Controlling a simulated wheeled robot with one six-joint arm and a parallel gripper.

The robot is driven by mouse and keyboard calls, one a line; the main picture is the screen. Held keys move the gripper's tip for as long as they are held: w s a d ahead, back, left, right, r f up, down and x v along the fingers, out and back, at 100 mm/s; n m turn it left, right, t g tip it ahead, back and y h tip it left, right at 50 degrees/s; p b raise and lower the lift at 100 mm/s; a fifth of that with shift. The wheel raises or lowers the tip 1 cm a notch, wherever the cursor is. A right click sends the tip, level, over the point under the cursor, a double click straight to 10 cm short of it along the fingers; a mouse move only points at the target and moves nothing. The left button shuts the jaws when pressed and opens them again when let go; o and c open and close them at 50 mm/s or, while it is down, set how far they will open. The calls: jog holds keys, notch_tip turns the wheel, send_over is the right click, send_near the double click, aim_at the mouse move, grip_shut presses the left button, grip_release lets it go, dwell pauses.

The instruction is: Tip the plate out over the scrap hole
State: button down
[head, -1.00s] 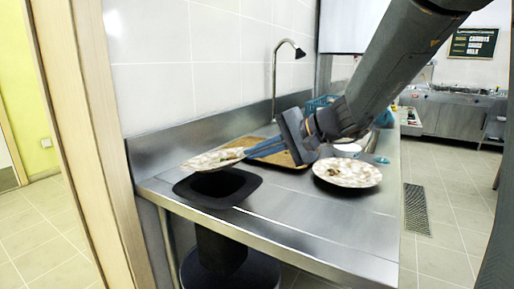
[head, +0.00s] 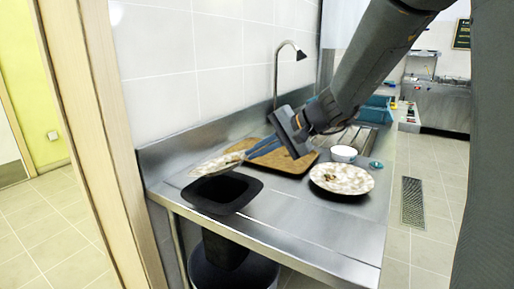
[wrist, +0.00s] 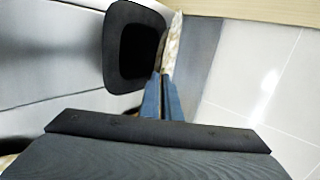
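My gripper (head: 246,154) has its blue fingers shut on the rim of a speckled plate (head: 212,166). In the head view, the plate is tilted, its left end lower, above the back part of the scrap hole (head: 210,205), a black square-rimmed opening in the steel counter. Some food scraps (head: 232,158) show on the plate near the fingers. In the wrist view, the plate (wrist: 174,42) is seen nearly edge-on between the fingers, beside the black scrap hole (wrist: 133,45). Most of the plate's face is hidden there.
A second speckled plate (head: 350,184) with scraps lies on the counter at the right. A white bowl (head: 344,153), a small teal item (head: 376,165) and a brown tray (head: 300,163) are behind it. A tap (head: 275,85) rises at the back. A dark bin (head: 235,275) stands below.

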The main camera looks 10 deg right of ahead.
notch_tip(320, 180, up, 6)
jog(key=g+h+p, duration=0.1)
jog(key=h+p, duration=0.1)
jog(key=p, duration=1.4)
jog(key=shift+w+a+g+h+p, duration=0.25)
jog(key=shift+a+g+h+p, duration=0.05)
jog(key=shift+g, duration=0.1)
jog(key=p, duration=0.3)
jog(key=shift+w+a+r+h, duration=0.1)
jog(key=shift+a+r+h, duration=0.1)
jog(key=shift+r+h, duration=0.1)
jog(key=w+a+r+g+h+p, duration=0.3)
jog(key=a+r+g+h+p, duration=0.1)
jog(key=r+h+p, duration=0.1)
jog(key=shift+w+r+g+p, duration=0.2)
jog(key=shift+r+g+p, duration=0.1)
jog(key=shift+r+p, duration=0.5)
dwell(0.3)
